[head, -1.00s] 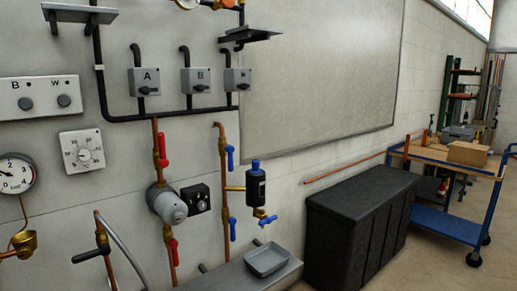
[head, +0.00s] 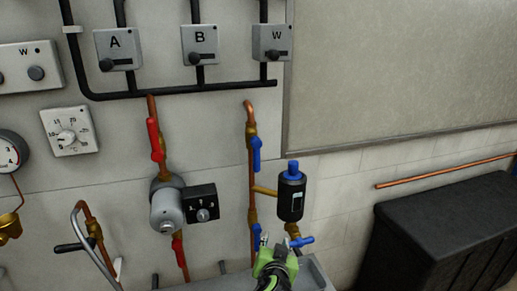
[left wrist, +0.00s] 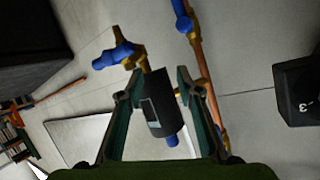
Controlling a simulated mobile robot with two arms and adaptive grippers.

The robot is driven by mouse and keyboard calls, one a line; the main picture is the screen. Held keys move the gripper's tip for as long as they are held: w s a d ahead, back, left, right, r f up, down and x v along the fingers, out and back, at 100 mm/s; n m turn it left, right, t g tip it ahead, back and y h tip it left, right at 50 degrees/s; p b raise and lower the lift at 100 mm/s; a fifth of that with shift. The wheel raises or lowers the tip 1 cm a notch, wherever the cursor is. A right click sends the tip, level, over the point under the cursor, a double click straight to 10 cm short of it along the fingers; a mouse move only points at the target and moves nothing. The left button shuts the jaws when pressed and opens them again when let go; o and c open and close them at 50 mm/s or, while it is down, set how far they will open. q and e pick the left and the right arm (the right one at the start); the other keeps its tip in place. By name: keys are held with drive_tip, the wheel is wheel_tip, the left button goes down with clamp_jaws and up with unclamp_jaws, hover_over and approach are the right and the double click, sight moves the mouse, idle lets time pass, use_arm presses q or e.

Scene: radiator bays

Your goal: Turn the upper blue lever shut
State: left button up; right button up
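The upper blue lever (head: 256,154) lies along the copper pipe (head: 251,190), near its top, beside a brass fitting. A lower blue lever (head: 257,237) is on the same pipe; it also shows in the left wrist view (left wrist: 184,22). My left gripper (head: 275,254) is low in the head view, in front of the wall and below the upper lever. In the left wrist view its fingers (left wrist: 152,85) are spread, with the black canister (left wrist: 161,108) seen between them. I cannot tell if they touch anything. The upper lever is not clear there. My right gripper is out of view.
The black canister (head: 291,196) with a blue cap stands right of the pipe, with a blue drain tap (head: 300,241) below. Red levers (head: 155,140) and a grey pump (head: 166,206) are to the left. A dark chest (head: 450,240) stands at right.

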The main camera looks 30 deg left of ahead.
sight(257, 154)
use_arm(q)
drive_tip(key=s+a+r+n+t+y, duration=0.1)
drive_tip(key=a+r+n+y, duration=0.15)
drive_tip(key=r, duration=0.85)
drive_tip(key=s+a+r+n+t+y, duration=0.1)
drive_tip(key=a+r+n+y, duration=0.15)
drive_tip(key=r, duration=0.85)
drive_tip(key=shift+h, duration=0.3)
drive_tip(key=p+x, duration=0.1)
drive_tip(key=x, duration=0.3)
drive_tip(key=p+x, duration=0.2)
drive_tip(key=x, duration=0.1)
drive_tip(key=p+x, duration=0.1)
drive_tip(key=x, duration=0.3)
drive_tip(key=shift+w+d+r, duration=0.15)
drive_tip(key=shift+w+r, duration=0.15)
drive_tip(key=shift+w, duration=0.25)
drive_tip(key=shift+w+a+f+p, duration=0.1)
drive_tip(key=shift+w+a+p, duration=0.35)
drive_tip(key=shift+w, duration=0.1)
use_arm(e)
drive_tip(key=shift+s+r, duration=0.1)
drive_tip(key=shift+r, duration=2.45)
use_arm(q)
clamp_jaws()
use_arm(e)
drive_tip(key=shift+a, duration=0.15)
